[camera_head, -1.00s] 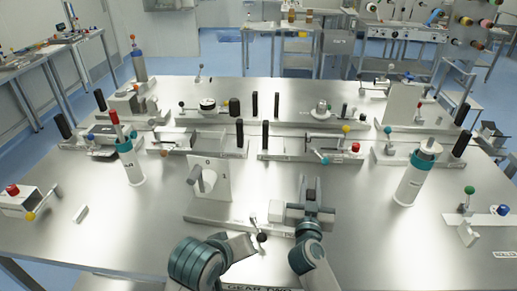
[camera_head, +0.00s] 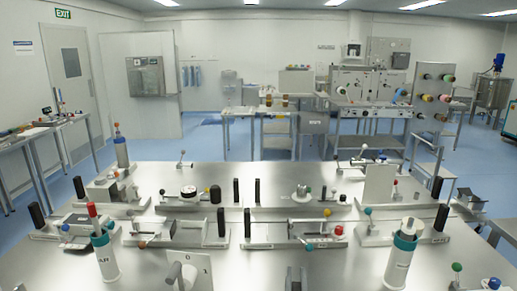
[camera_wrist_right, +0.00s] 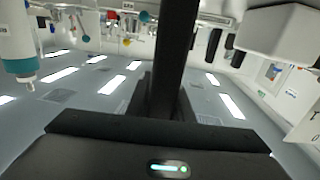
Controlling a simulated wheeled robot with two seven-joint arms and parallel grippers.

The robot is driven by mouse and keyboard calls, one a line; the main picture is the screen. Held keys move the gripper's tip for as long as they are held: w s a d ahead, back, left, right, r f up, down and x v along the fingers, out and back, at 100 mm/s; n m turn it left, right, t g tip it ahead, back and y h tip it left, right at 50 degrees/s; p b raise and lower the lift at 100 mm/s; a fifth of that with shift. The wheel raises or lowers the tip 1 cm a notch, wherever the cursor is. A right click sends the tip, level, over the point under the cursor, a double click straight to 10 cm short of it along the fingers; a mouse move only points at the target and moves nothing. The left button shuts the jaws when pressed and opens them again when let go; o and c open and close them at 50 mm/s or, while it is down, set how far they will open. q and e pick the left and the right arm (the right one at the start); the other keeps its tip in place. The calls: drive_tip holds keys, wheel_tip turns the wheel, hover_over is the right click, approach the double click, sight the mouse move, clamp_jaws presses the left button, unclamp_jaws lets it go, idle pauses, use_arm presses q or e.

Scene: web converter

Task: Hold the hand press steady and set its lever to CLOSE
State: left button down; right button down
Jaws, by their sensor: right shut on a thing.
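At the front centre in the head view, a grey upright plate (camera_head: 192,270) carries marks that look like 0 and 1 and a thick light handle (camera_head: 173,274). It may be the hand press, but I read no name on it. The frame's bottom edge cuts it off. My right gripper (camera_head: 296,279) is at the bottom edge, right of this plate. In the right wrist view its dark finger (camera_wrist_right: 178,50) runs upward, with a white block (camera_wrist_right: 288,32) to the right. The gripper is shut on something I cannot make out. My left gripper is out of view.
A white cylinder with a teal band (camera_head: 399,264) stands to the right, and a similar one (camera_head: 106,260) to the left. Several small lever fixtures and black posts (camera_head: 247,223) line the table behind. Bare tabletop (camera_head: 246,270) lies between the plate and my right gripper.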

drive_tip(key=shift+d+f, duration=0.1)
drive_tip(key=shift+f, duration=0.15)
drive_tip(key=c, duration=1.5)
unclamp_jaws()
drive_tip(key=shift+w+r, duration=0.1)
drive_tip(key=shift+r, duration=0.1)
drive_tip(key=s, duration=0.4)
drive_tip(key=s+a, duration=0.1)
drive_tip(key=s, duration=0.7)
drive_tip(key=shift+a, duration=0.15)
